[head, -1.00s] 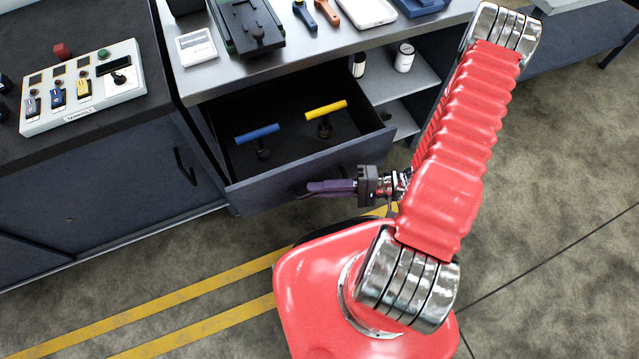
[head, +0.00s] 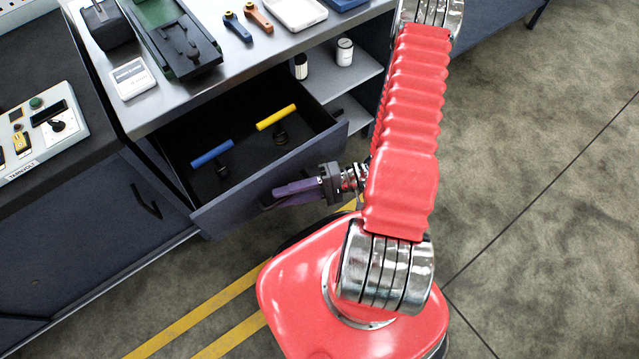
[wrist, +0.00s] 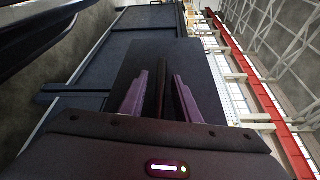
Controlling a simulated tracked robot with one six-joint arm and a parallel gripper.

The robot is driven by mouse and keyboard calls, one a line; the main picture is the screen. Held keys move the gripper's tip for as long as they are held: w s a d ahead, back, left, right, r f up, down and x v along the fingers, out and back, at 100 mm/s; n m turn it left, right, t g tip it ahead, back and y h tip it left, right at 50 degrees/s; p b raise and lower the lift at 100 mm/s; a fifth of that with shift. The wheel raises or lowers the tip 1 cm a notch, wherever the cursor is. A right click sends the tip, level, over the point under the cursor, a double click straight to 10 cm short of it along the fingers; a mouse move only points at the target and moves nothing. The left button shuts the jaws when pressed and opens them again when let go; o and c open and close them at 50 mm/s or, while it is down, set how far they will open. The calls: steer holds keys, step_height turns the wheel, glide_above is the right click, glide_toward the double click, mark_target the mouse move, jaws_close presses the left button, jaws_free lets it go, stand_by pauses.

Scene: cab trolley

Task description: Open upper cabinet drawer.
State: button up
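The upper cabinet drawer (head: 225,208) is pulled well out under the worktop in the head view. Inside it lie a blue-handled tool (head: 212,153) and a yellow-handled tool (head: 276,117). My gripper (head: 277,194) is at the outside of the drawer front, its purple fingers pointing left. In the wrist view my gripper (wrist: 161,76) has its fingers apart, one on each side of the dark bar handle (wrist: 161,88), with narrow gaps showing. The drawer front (wrist: 135,70) lies beyond them. The handle is mostly hidden by the fingers in the head view.
The worktop (head: 225,80) above carries a white device (head: 134,78), a green-and-black fixture (head: 175,40) and several tools. Open shelves (head: 345,75) with small bottles are right of the drawer. A control panel (head: 40,130) stands at left. Clear floor (head: 530,180) lies to the right.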

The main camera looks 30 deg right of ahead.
steer(key=f+v, duration=0.1)
steer(key=v, duration=1.2)
steer(key=shift+d+r, duration=0.4)
steer(key=shift+r, duration=0.15)
